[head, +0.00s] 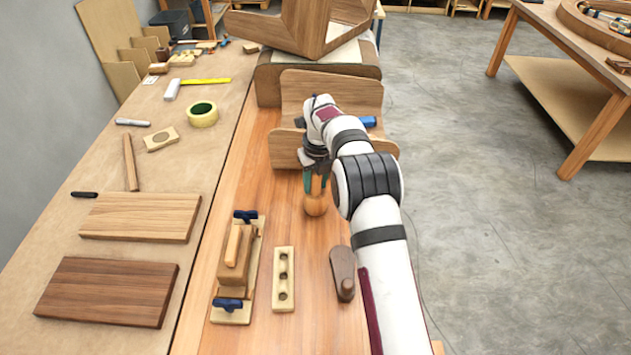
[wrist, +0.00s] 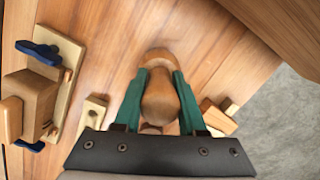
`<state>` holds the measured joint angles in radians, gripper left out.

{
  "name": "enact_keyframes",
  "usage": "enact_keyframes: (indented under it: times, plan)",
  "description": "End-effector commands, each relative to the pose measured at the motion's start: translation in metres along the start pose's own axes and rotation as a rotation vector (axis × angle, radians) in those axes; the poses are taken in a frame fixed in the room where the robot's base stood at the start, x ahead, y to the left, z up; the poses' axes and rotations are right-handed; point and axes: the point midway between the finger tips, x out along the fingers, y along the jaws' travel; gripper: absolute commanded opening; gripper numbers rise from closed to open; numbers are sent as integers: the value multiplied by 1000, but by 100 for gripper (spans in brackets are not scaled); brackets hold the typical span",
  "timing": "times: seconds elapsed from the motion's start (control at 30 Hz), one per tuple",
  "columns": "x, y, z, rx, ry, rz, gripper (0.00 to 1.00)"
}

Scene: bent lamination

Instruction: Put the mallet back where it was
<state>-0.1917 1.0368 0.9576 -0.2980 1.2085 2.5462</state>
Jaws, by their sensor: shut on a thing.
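The mallet (head: 316,205) is a turned wooden tool with a rounded orange-brown head. My gripper (head: 316,184) is shut on it above the wooden bench, with the rounded end hanging below the fingers. In the wrist view, the green fingers of my gripper (wrist: 160,100) lie on both sides of the mallet (wrist: 160,97), and the gripper body hides part of it. I cannot tell whether its lower end touches the bench.
A pale block with holes (head: 284,252) and a dark wooden tool (head: 342,268) lie nearer on the bench. A clamped wooden jig (head: 254,275) is left of them. Curved wooden panels (head: 290,95) stand behind my gripper. Some bench surface (head: 285,215) is clear beside the mallet.

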Motion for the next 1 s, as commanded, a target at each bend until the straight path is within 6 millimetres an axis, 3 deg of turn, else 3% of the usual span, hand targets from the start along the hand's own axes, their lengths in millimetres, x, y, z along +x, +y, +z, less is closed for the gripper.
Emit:
enact_keyframes:
  times: [0.2, 0.23, 0.4, 0.63, 0.73, 1.0]
  plan:
    - [2, 0, 0, 0, -1, 0, 0]
    - [2, 0, 0, 0, 0, 0, 44]
    - [2, 0, 0, -1, 0, 0, 70]
    - [2, 0, 0, -1, 0, 0, 70]
    - [-7, -1, 1, -1, -3, -1, 70]
    - [-81, -1, 1, 0, -5, -1, 70]
